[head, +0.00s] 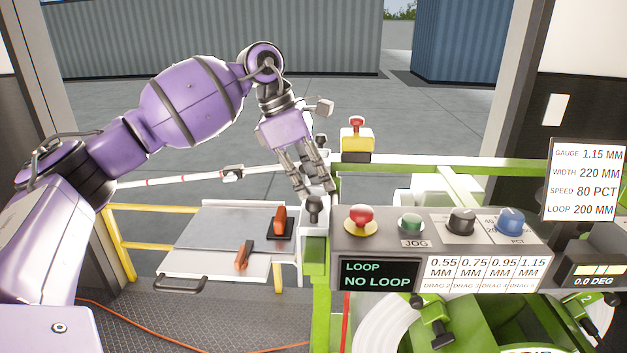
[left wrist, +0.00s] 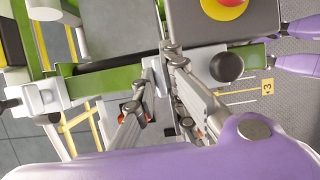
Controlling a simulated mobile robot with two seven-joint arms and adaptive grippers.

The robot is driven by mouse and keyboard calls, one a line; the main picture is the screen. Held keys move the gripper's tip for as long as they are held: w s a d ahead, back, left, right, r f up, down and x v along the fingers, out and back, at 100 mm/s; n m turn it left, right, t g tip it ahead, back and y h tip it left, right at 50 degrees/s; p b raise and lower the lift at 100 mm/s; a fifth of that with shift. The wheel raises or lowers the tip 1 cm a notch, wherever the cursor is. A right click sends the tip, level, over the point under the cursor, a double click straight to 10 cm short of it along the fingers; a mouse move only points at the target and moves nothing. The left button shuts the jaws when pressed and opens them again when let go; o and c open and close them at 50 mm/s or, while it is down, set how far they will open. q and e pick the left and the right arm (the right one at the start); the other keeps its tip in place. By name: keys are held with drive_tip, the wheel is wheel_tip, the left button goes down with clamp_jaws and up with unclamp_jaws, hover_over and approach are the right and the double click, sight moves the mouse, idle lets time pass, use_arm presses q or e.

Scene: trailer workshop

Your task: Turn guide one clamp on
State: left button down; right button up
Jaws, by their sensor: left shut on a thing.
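My left gripper (head: 318,190) reaches down at the near left end of the green machine frame, just behind the control box. Its fingers are closed on a small pale part, seen between the fingertips in the left wrist view (left wrist: 163,68). This part seems to be guide one's clamp, but the fingers hide most of it and no label shows. A black ball knob (head: 314,204) stands right beside the fingertips. It also shows in the left wrist view (left wrist: 226,67), apart from the fingers.
The control box (head: 343,237) carries a red stop button (head: 361,215), a green jog button (head: 411,222) and two dials. Its display reads "LOOP NO LOOP". A grey table (head: 205,235) with orange-handled tools stands left. A yellow box with a red button (head: 357,140) sits behind.

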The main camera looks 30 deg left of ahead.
idle(0.6)
use_arm(q)
drive_tip(key=c, duration=1.8)
unclamp_jaws()
drive_tip(key=shift+r, duration=0.1)
drive_tip(key=v, duration=1.2)
drive_tip(key=shift+a, duration=0.1)
